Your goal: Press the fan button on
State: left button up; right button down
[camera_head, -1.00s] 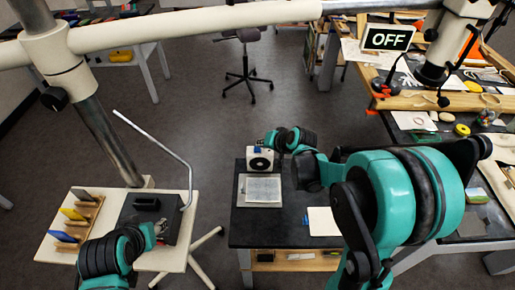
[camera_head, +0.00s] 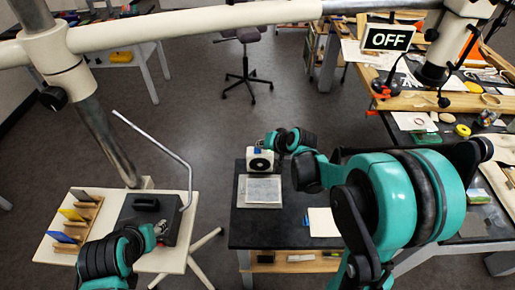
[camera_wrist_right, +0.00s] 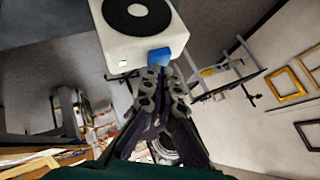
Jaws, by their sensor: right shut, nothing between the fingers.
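The fan is a white box with a dark round opening (camera_head: 260,162), standing at the back left of the dark-topped table. A small blue block, which looks like its button (camera_wrist_right: 158,55), is on the edge of the fan. My right gripper (camera_head: 265,142) is right beside the fan's top. In the right wrist view its closed fingertips (camera_wrist_right: 155,74) are at the blue block; I cannot tell whether they touch it. A sign (camera_head: 387,38) reads OFF. My left gripper (camera_head: 161,229) is over the small table at the left, too small to read its jaws.
A grey panel (camera_head: 263,190) lies in front of the fan, and a white sheet (camera_head: 323,222) lies to its right. The left table (camera_head: 172,262) carries a dark box (camera_head: 136,215) and a wooden rack with several upright plates. A cluttered bench is at the right.

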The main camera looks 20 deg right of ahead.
pick_arm(q)
jog(key=shift+r, duration=0.15)
pick_arm(e)
jog(key=shift+r, duration=0.2)
pick_arm(q)
notch_tip(320, 180, up, 5)
jog(key=p, duration=0.4)
jog(key=shift+f+p, duration=0.2)
jog(key=shift+p, duration=0.1)
pick_arm(e)
notch_tip(320, 180, up, 6)
pick_arm(q)
notch_tip(320, 180, down, 6)
jog(key=b, duration=0.6)
pick_arm(e)
jog(key=s+f+n+h, duration=0.1)
jog(key=s+n, duration=0.1)
jog(key=s, duration=1)
jog(key=s+a+f+n+g+h, duration=0.1)
jog(key=s+n+h, duration=0.1)
jog(key=s, duration=1)
jog(key=shift+s+n+g, duration=0.3)
jog(key=shift+s+n, duration=0.1)
jog(key=shift+n, duration=0.1)
